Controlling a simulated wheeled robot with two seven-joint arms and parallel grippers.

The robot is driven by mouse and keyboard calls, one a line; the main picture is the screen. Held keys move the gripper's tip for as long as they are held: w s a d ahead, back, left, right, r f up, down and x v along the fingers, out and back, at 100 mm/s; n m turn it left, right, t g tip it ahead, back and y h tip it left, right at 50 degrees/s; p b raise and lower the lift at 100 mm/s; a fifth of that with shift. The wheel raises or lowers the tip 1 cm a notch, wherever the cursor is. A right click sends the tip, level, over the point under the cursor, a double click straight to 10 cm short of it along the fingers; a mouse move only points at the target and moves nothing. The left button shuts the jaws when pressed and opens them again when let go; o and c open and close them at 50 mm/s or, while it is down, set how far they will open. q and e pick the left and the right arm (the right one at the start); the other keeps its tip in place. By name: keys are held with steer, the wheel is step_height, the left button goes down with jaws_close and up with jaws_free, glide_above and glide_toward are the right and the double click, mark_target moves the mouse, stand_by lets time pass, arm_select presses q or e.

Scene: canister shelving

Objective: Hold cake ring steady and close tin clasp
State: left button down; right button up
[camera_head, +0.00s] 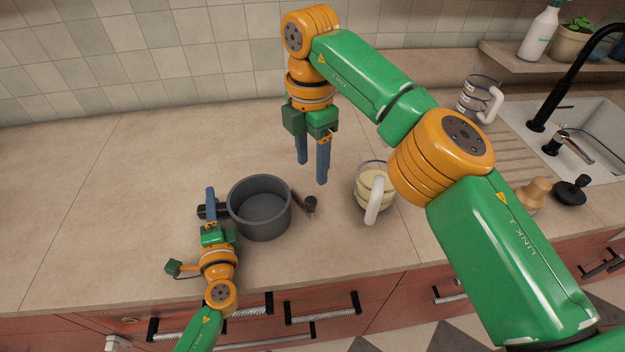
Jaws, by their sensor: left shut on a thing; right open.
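The cake ring (260,223) is a dark grey round tin standing upright on the counter. A dark clasp (306,203) sticks out from its right side, angled away from the wall. My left gripper (210,200) is at the ring's left side, shut on a dark piece there; its fingers partly hide that piece. My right gripper (312,172) is open and empty, fingers pointing down, above and behind the clasp and apart from it.
A measuring jug (374,190) with pale contents stands right of the clasp, near my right arm. Another clear jug (478,98), a wooden item (534,192) and a black tamper-like item (572,190) are farther right by the sink (590,130). The counter's left part is clear.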

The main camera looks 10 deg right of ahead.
mark_target(311, 199)
step_height(311, 199, down, 11)
steer(key=shift+a, duration=0.1)
stand_by(0.3)
jaws_close()
stand_by(0.4)
steer(key=m, duration=0.1)
steer(key=a+m, duration=0.1)
steer(key=shift+s+a+m, duration=0.3)
steer(key=shift+s+m, duration=0.05)
steer(key=shift+m, duration=0.05)
steer(key=a+m, duration=0.1)
steer(key=m, duration=0.2)
steer(key=shift+s+a, duration=0.1)
steer(key=shift+a, duration=0.3)
steer(key=shift+o, duration=0.3)
jaws_free()
